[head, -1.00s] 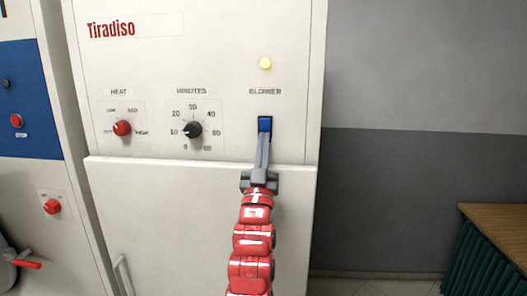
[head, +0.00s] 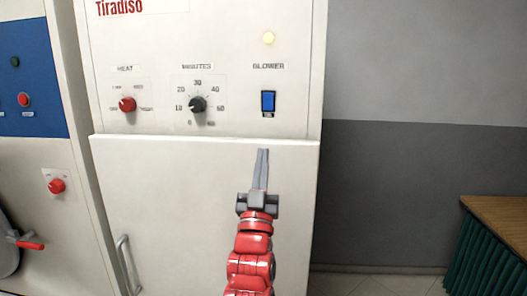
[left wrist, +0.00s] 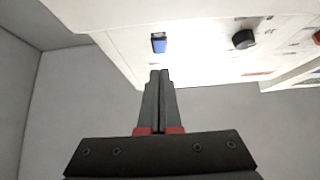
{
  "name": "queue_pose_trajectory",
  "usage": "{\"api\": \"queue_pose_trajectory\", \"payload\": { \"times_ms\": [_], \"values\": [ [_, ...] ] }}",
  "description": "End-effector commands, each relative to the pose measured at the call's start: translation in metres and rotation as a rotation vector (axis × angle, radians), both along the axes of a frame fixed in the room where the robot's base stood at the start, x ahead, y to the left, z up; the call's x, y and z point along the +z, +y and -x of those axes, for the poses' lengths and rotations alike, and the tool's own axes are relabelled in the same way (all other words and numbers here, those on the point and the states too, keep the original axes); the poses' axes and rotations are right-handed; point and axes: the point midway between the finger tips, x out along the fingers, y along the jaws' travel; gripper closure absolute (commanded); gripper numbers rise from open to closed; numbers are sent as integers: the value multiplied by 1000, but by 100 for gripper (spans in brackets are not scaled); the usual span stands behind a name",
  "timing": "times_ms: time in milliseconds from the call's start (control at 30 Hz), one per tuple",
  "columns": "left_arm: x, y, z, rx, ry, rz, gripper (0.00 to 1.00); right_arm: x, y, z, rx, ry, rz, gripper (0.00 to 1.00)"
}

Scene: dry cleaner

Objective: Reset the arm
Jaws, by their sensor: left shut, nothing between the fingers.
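My left gripper (head: 262,152) is shut and empty, fingers together and pointing up in the head view. It is in front of the white machine's lower panel, below the blue blower switch (head: 268,102) and apart from it. In the left wrist view the shut fingertips (left wrist: 160,72) show just below the blue switch (left wrist: 158,43). My right gripper is not in view.
The white machine (head: 205,225) has a red heat knob (head: 127,104) and a black minutes knob (head: 197,104). Another machine with a blue panel (head: 25,80) stands at the left. A wooden-topped table (head: 500,218) is at the lower right. Open floor lies between.

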Motion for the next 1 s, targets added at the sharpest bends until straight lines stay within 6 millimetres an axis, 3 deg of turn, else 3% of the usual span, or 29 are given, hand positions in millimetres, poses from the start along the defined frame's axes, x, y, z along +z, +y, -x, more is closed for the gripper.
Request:
{"api": "queue_pose_trajectory", "payload": {
  "times_ms": [567, 667, 767, 867, 1000],
  "values": [
    [-15, 2, 8, 5, -10, -4, 100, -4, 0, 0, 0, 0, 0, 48],
    [-38, 7, 11, 14, -52, -15, 100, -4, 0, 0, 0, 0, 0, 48],
    [-77, 17, 27, 23, -137, -27, 100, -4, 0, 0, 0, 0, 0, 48],
    [-127, 32, 58, 23, -240, -35, 100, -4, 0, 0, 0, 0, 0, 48],
    [-195, 56, 124, 11, -390, -35, 100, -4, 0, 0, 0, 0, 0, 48]
  ]
}}
